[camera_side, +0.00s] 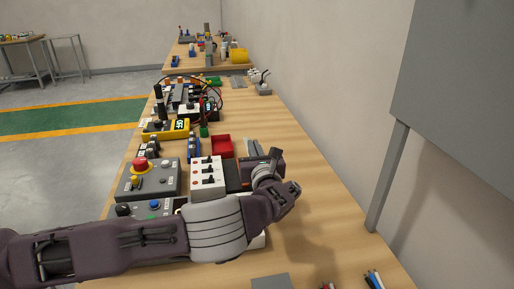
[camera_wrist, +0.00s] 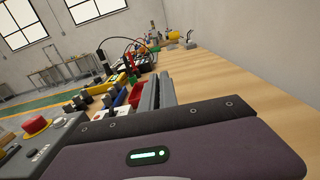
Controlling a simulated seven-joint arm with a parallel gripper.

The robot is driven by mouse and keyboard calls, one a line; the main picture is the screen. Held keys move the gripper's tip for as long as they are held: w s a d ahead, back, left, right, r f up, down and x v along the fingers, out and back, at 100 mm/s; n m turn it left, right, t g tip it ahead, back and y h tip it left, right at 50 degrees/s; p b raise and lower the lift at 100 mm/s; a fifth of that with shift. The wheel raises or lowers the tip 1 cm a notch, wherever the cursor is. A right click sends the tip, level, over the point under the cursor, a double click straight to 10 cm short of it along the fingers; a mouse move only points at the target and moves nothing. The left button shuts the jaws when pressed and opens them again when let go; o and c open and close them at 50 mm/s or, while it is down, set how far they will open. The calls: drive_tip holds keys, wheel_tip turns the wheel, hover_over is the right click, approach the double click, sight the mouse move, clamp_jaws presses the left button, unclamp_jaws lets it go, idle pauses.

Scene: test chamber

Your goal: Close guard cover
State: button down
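My gripper (camera_side: 253,148) is over the right part of the bench, its two grey fingers pointing away along the tabletop. The fingers also show in the wrist view (camera_wrist: 159,90), side by side with almost no gap and nothing seen between them, so it looks shut. I cannot make out a guard cover for certain in either view. A white panel with black toggle switches (camera_side: 207,176) stands just left of my gripper. A grey control box (camera_side: 133,188) with a red emergency-stop button (camera_side: 140,165) is further left. My forearm hides part of the equipment in front of these.
A red open bin (camera_side: 222,147) lies just beyond the switch panel; it also shows in the wrist view (camera_wrist: 135,94). A yellow meter (camera_side: 165,130) and cabled devices stand further back. The bench (camera_side: 320,228) is mostly bare on the right, beside the wall.

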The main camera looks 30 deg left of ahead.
drive_tip(key=shift+s+a+f+n, duration=0.1)
drive_tip(key=shift+s+a+n, duration=0.4)
drive_tip(key=shift+n, duration=0.55)
drive_tip(key=shift+s+a+f+n, duration=0.1)
drive_tip(key=shift+s+a+n, duration=0.4)
drive_tip(key=shift+n, duration=0.55)
drive_tip(key=c, duration=1.6)
unclamp_jaws()
drive_tip(key=shift+c, duration=0.2)
drive_tip(key=v, duration=0.7)
